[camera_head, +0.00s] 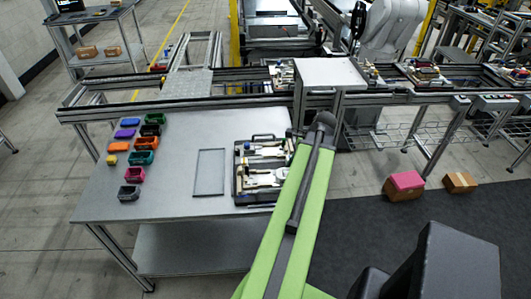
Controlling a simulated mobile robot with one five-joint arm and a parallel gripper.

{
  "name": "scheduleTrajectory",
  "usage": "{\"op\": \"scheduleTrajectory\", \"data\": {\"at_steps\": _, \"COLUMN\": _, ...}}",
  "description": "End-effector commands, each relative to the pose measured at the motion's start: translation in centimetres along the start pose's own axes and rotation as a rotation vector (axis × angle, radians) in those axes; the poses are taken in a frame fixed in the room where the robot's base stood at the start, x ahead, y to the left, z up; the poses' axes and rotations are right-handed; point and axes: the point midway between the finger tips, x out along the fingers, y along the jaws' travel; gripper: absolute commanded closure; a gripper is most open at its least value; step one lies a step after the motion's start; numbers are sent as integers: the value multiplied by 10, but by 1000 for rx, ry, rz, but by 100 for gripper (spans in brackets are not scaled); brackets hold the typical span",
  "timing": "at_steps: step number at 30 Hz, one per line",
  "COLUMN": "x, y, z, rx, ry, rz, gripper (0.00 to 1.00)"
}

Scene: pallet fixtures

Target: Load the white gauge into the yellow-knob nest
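A dark pallet fixture (240,190) lies on the grey worktable, just left of my green arm. It holds pale, whitish parts (265,180), one of which may be the white gauge; they are too small to tell apart. I cannot make out a yellow knob or which nest has one. My green arm crosses in front of the fixture's right side and hides part of it. My gripper does not show; the arm's visible far end is a dark joint.
Small coloured bins (142,158) stand at the table's left. An empty grey tray outline (210,172) lies left of the fixture. A conveyor frame (180,107) runs behind the table. Cardboard boxes (403,191) sit on the floor at right. The table's front left is clear.

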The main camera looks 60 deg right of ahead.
Motion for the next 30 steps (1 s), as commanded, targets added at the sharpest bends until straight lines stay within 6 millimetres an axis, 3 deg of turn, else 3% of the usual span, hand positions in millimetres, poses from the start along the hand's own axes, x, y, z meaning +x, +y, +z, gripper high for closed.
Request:
{"op": "scheduleTrajectory", "data": {"at_steps": 4, "x": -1, "y": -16, "z": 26, "rx": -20, "ry": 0, "rz": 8, "gripper": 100}}
{"op": "scheduleTrajectory", "data": {"at_steps": 9, "x": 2, "y": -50, "z": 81, "rx": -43, "ry": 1, "rz": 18, "gripper": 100}}
{"op": "scheduleTrajectory", "data": {"at_steps": 13, "x": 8, "y": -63, "z": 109, "rx": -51, "ry": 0, "rz": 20, "gripper": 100}}
{"op": "scheduleTrajectory", "data": {"at_steps": 23, "x": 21, "y": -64, "z": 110, "rx": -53, "ry": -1, "rz": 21, "gripper": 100}}
{"op": "scheduleTrajectory", "data": {"at_steps": 30, "x": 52, "y": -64, "z": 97, "rx": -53, "ry": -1, "rz": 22, "gripper": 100}}
